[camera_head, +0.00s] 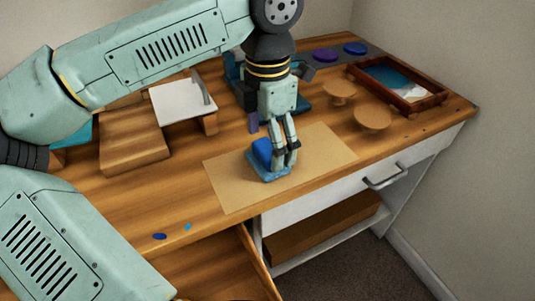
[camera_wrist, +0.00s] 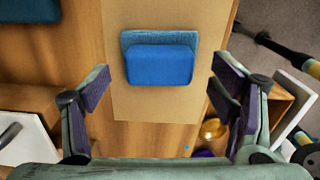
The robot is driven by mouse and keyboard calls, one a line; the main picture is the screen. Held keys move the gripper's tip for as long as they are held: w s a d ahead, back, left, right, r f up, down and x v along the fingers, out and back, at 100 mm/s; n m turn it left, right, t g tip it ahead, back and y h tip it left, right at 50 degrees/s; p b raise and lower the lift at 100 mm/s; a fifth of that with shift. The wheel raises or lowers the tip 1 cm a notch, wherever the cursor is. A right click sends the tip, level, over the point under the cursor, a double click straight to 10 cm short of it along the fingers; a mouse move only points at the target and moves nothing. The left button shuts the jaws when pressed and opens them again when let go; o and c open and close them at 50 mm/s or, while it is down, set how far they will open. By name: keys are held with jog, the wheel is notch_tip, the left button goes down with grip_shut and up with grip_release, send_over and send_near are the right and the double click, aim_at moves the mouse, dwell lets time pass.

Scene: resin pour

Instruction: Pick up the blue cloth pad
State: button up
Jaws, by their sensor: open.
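The blue cloth pad (camera_head: 263,151) sits on a tan rectangular sheet (camera_head: 228,185) on the wooden workbench. It has a smooth bright-blue upper block and a lighter, textured blue base. In the wrist view the pad (camera_wrist: 160,66) lies ahead, centred between my fingers. My gripper (camera_head: 287,166) is at the pad's right side in the head view and hides part of it. In the wrist view my gripper (camera_wrist: 160,68) is open, with one finger to each side and a gap to the pad. Contact cannot be told.
Purple and blue discs (camera_head: 326,55) and a wooden tray (camera_head: 412,99) are at the back right, near two round wooden pieces (camera_head: 373,118). A wooden block (camera_head: 134,140) and white plate (camera_head: 180,103) stand left. An open drawer (camera_head: 205,268) is at the front.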

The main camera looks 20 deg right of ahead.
jog(key=shift+f, duration=1.2)
jog(key=shift+c, duration=0.5)
jog(key=c, duration=1.2)
jog(key=shift+o, duration=0.2)
jog(key=shift+r, duration=0.1)
jog(key=shift+r, duration=0.45)
jog(key=shift+s+a+r+b, duration=0.1)
jog(key=shift+s+r+b, duration=0.15)
jog(key=shift+r, duration=0.35)
jog(key=shift+s+r+b, duration=0.2)
jog(key=shift+s+r, duration=0.05)
jog(key=shift+r, duration=0.35)
jog(key=s+a+b, duration=0.1)
jog(key=s, duration=0.6)
jog(key=s+a+r+b, duration=0.1)
jog(key=s+a, duration=0.1)
jog(key=s, duration=0.5)
jog(key=shift+s+a+r, duration=0.25)
jog(key=shift+a+r, duration=0.05)
